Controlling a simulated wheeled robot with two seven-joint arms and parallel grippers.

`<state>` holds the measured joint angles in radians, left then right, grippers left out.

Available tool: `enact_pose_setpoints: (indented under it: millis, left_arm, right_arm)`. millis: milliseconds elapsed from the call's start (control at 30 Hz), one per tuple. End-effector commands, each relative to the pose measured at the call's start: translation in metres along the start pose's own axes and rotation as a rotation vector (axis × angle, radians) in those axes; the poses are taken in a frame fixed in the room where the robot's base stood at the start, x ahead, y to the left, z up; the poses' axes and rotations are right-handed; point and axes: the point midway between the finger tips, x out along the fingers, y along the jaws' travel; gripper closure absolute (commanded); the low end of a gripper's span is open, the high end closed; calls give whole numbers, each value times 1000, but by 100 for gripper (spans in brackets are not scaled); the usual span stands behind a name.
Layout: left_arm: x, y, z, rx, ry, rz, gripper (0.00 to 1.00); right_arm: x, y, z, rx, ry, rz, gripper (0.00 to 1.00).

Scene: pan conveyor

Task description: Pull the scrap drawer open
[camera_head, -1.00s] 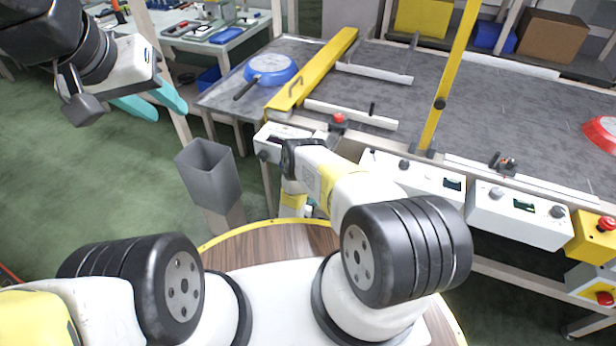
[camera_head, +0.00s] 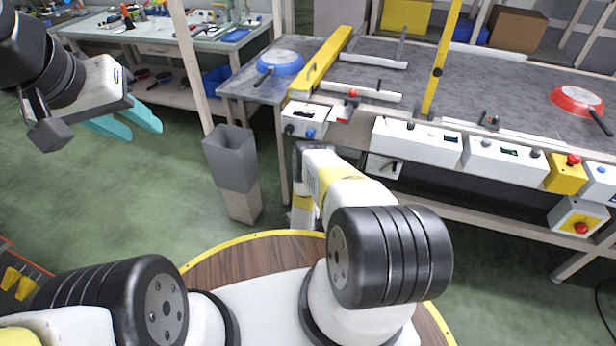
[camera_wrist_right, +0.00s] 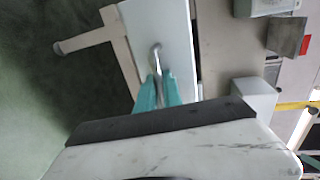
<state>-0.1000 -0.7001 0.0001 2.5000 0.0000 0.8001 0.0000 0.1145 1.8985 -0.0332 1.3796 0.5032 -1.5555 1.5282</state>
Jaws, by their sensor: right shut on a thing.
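In the right wrist view a white drawer front (camera_wrist_right: 172,22) carries a small metal loop handle (camera_wrist_right: 156,50). My right gripper (camera_wrist_right: 159,80) is shut on this handle with its teal fingers; its exact grip is small in the picture. In the head view my right arm hides that gripper. A white panel (camera_head: 384,167) with a dark fitting shows there below the conveyor table; I cannot tell surely that it is the same drawer. My left gripper (camera_head: 144,129) is open and empty at the upper left, over the floor, away from the table.
A grey bin (camera_head: 232,165) stands left of the conveyor table (camera_head: 450,85). White control boxes (camera_head: 415,145) line the table's front edge. A blue pan (camera_head: 280,62) and a red pan (camera_head: 577,100) lie on top. Green floor is free at left.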

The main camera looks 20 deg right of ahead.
Motion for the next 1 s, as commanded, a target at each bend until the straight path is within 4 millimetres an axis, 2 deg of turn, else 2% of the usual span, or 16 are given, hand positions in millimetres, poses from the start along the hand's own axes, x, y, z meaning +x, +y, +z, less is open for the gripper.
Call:
enact_pose_setpoints:
  millis: [533, 567, 633, 667, 1000]
  left_arm:
    - [0, 0, 0, 0, 0, 0, 64]
    - [0, 0, 0, 0, 0, 0, 64]
    - [0, 0, 0, 0, 0, 0, 64]
    - [0, 0, 0, 0, 0, 0, 64]
    - [0, 0, 0, 0, 0, 0, 64]
  right_arm:
    - [0, 0, 0, 1, 0, 1, 100]
    - [0, 0, 0, 1, 0, 1, 83]
    - [0, 0, 0, 1, 0, 1, 70]
    - [0, 0, 0, 0, 0, 1, 67]
    - [-3, 0, 0, 0, 0, 0, 67]
